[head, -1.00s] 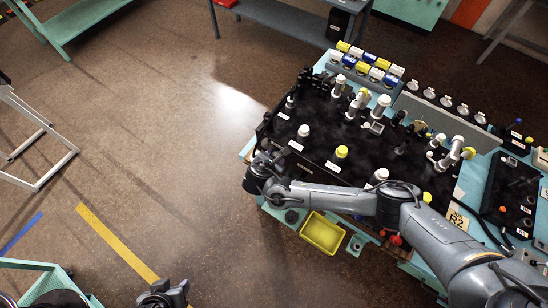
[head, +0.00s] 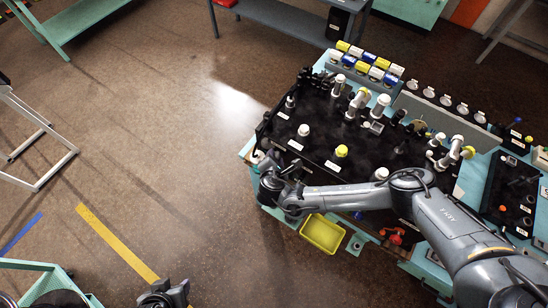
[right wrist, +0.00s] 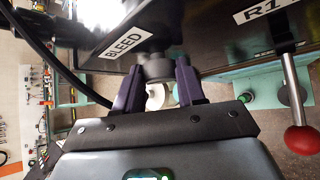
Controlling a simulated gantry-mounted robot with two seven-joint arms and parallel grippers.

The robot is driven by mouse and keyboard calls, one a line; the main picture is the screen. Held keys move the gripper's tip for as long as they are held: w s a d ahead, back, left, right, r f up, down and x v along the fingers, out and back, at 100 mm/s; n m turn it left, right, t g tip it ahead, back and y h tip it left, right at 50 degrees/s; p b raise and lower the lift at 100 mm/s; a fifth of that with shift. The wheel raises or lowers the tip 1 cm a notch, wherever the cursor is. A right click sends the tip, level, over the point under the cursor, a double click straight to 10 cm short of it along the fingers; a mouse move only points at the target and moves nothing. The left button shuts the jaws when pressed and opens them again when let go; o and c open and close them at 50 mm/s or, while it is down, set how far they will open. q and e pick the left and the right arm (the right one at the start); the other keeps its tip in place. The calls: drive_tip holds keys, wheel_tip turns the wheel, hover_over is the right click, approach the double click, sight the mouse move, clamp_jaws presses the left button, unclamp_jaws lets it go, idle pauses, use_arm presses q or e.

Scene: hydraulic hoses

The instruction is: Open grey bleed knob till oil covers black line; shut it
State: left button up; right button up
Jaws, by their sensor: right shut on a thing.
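The grey bleed knob (right wrist: 157,68) is under the black panel, beside the white BLEED label (right wrist: 122,41) in the right wrist view. My right gripper (right wrist: 159,88) has its two dark fingers on either side of the knob and is shut on it. In the head view my right gripper (head: 268,168) is at the left front corner of the bench, and its fingers and the knob are hard to make out there. A dark part at the bottom edge looks like my left gripper (head: 163,293); its fingers are unclear. I cannot make out the oil level or black line.
A lever with a red ball (right wrist: 302,139) hangs right of the knob by the R1 label (right wrist: 265,8). A black hose (right wrist: 52,65) runs at left. A yellow tray (head: 322,233) sits at the bench front.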

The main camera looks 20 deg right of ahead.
drive_tip(key=shift+s+d+f+m+t+y, duration=0.1)
drive_tip(key=shift+f+m+t+y, duration=0.1)
drive_tip(key=shift+m+t, duration=0.6)
drive_tip(key=shift+s+d+f+m+t+y, duration=0.1)
drive_tip(key=shift+m+t+y, duration=0.1)
drive_tip(key=shift+m+t, duration=0.6)
drive_tip(key=shift+s+f+m+t+y, duration=0.15)
drive_tip(key=shift+m+t, duration=0.25)
drive_tip(key=shift+t, duration=0.7)
drive_tip(key=shift+w+r, duration=0.1)
drive_tip(key=o, duration=1.1)
drive_tip(key=shift+y, duration=0.25)
drive_tip(key=shift+c, duration=0.2)
drive_tip(key=shift+a, duration=0.1)
drive_tip(key=b+v, duration=0.1)
drive_tip(key=v, duration=0.9)
drive_tip(key=shift+s, duration=0.35)
